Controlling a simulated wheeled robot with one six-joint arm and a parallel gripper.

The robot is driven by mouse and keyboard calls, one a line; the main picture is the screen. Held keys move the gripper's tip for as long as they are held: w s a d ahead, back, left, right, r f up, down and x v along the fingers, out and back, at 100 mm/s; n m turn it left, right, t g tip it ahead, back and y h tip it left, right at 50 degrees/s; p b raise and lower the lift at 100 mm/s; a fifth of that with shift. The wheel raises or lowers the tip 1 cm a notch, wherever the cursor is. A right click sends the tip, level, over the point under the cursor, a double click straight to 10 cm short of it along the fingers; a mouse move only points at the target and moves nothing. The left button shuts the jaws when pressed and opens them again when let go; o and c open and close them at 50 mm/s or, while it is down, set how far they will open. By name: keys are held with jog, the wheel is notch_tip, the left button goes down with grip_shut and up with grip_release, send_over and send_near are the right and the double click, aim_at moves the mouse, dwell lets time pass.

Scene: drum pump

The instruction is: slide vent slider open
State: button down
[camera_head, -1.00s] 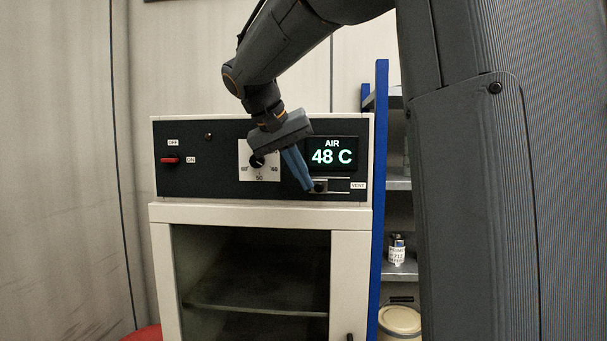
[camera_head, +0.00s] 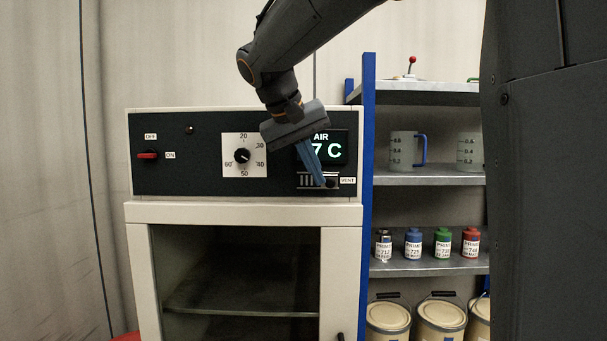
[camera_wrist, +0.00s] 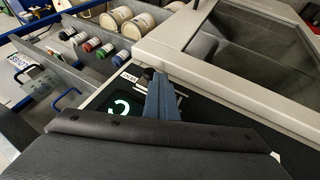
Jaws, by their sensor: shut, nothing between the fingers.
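The vent slider (camera_head: 331,183) is a small dark knob in a slot beside the VENT label (camera_head: 348,180) on the oven's dark panel. It stands at the right end of the slot, and a row of pale vent slots (camera_head: 306,181) shows to its left. My gripper (camera_head: 321,184) is shut and empty, its blue fingers pointing down with the tips just left of the knob. In the wrist view the fingertips (camera_wrist: 158,78) are close beside the dark knob (camera_wrist: 148,73). I cannot tell whether they touch it.
The air display (camera_head: 333,150) is partly hidden behind my fingers. A dial (camera_head: 242,155) and a red switch (camera_head: 147,155) are further left. A blue-posted shelf (camera_head: 425,174) with jugs, bottles and tubs stands right of the oven.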

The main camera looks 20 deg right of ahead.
jog(key=shift+s, duration=0.1)
jog(key=s+a+r+b, duration=0.1)
jog(key=a+r+b, duration=0.1)
jog(key=a+r, duration=0.7)
dwell(0.4)
notch_tip(320, 180, down, 16)
jog(key=w+a+n+y, duration=0.1)
jog(key=w+n+y, duration=0.1)
jog(key=n, duration=0.1)
jog(key=s+f+y, duration=0.1)
jog(key=s+f, duration=0.4)
jog(key=f, duration=0.6)
jog(key=s+a+f+g+y, duration=0.1)
jog(key=s+f, duration=0.5)
jog(key=f, duration=0.5)
jog(key=s+f+n+y+b, duration=0.1)
jog(key=s+f, duration=0.4)
jog(key=f, duration=0.7)
jog(key=shift+s+a+y, duration=0.25)
jog(key=shift+s+y, duration=0.05)
jog(key=shift+y, duration=0.3)
